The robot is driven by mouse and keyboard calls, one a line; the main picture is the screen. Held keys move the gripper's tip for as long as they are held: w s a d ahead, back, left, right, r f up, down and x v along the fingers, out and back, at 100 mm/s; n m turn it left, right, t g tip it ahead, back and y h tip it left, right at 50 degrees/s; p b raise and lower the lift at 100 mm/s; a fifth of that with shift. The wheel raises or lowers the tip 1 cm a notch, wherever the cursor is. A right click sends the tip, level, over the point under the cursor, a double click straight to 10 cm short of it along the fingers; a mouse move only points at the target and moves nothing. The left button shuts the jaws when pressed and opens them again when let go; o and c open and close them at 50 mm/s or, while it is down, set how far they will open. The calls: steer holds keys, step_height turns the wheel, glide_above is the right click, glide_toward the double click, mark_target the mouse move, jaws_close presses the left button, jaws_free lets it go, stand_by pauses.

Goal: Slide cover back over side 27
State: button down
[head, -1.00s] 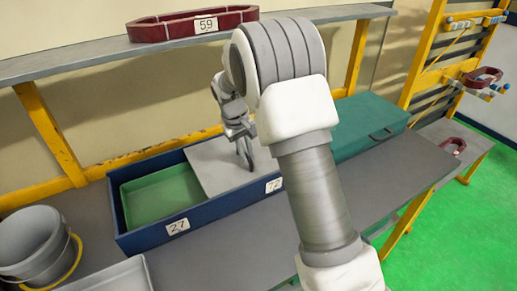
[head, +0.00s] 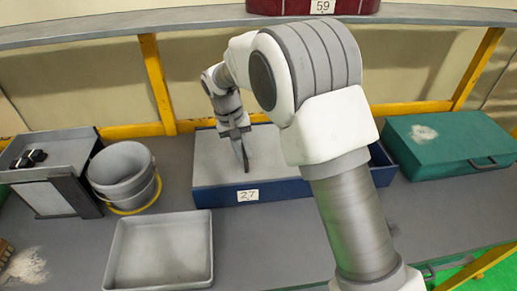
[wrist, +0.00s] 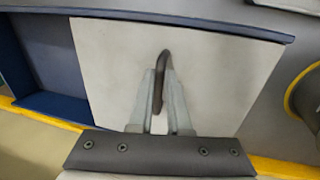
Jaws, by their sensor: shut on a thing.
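The blue box (head: 285,190) stands on the bench with the label 27 (head: 248,195) on its front wall. The flat grey cover (head: 212,165) lies over the left side, above label 27, and no green interior shows there. My gripper (head: 243,156) is over the cover, pointing down. In the wrist view my gripper (wrist: 162,78) is shut on the cover's dark upright handle (wrist: 164,57). An uncovered blue compartment (wrist: 45,55) shows left of the cover in that view. In the head view my arm hides much of the box's right side.
A grey bucket (head: 122,170) stands left of the box and an empty grey tray (head: 160,250) in front. A green case (head: 445,145) sits to the right.

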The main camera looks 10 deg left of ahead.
steer(key=shift+a+r, duration=0.1)
steer(key=shift+a, duration=0.15)
steer(key=c, duration=0.9)
jaws_free()
steer(key=shift+s, duration=0.1)
steer(key=shift+o, duration=0.2)
steer(key=s+a+r, duration=0.1)
steer(key=a+r, duration=0.2)
steer(key=r, duration=1.4)
steer(key=shift+a+p, duration=0.15)
steer(key=shift+p, duration=0.25)
